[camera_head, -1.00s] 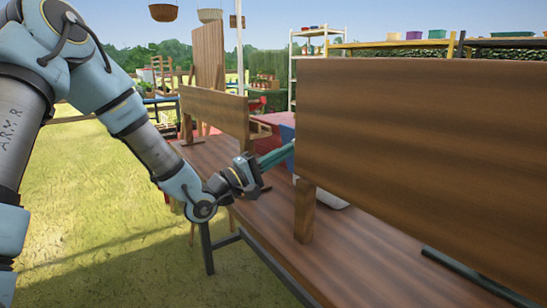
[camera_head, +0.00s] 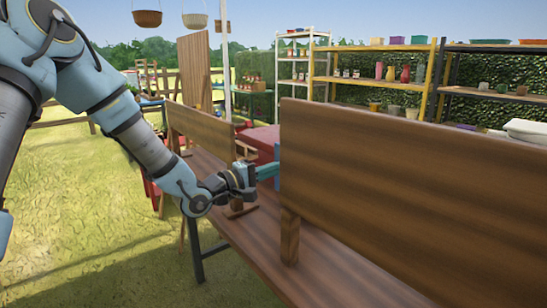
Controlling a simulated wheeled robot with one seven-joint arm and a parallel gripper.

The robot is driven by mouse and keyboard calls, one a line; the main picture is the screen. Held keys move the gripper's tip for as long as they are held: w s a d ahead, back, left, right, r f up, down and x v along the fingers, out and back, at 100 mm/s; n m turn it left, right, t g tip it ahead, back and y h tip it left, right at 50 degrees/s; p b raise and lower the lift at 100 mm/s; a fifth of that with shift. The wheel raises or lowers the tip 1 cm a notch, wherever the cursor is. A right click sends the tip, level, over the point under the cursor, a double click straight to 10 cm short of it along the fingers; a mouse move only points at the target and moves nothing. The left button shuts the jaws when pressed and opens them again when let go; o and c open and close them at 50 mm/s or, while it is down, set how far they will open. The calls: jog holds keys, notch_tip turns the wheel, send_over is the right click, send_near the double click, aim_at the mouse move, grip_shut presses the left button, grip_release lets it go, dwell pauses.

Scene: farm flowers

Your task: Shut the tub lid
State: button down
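My gripper (camera_head: 266,172) reaches from the left over the wooden table, with its teal fingers pointing right. The fingertips run up to the left edge of a large upright wooden board (camera_head: 400,185), which hides whatever is behind it. Whether the fingers are open or shut does not show. A thin blue strip (camera_head: 278,168) shows at the board's left edge by the fingertips. I cannot tell whether it belongs to the tub or its lid, or whether the fingers touch it. No tub or lid can be made out clearly.
The brown table (camera_head: 262,232) runs beneath my arm. A second, smaller board (camera_head: 205,133) stands farther back on it. A red surface (camera_head: 262,142) lies beyond. Shelves with pots, including a yellow rack (camera_head: 375,48), stand behind. Open grass (camera_head: 80,200) is at left.

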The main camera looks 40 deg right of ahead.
jog(key=shift+s+d+r+y+p, duration=0.1)
jog(key=shift+d+r+y+p, duration=0.15)
jog(key=shift+d+p, duration=0.35)
jog(key=shift+d+r+y+p, duration=0.2)
jog(key=shift+d+y+p, duration=0.15)
jog(key=shift+d+p, duration=0.3)
jog(key=shift+s+d+r+y+p, duration=0.1)
jog(key=shift+d+r+y+p, duration=0.15)
jog(key=shift+d+p, duration=0.35)
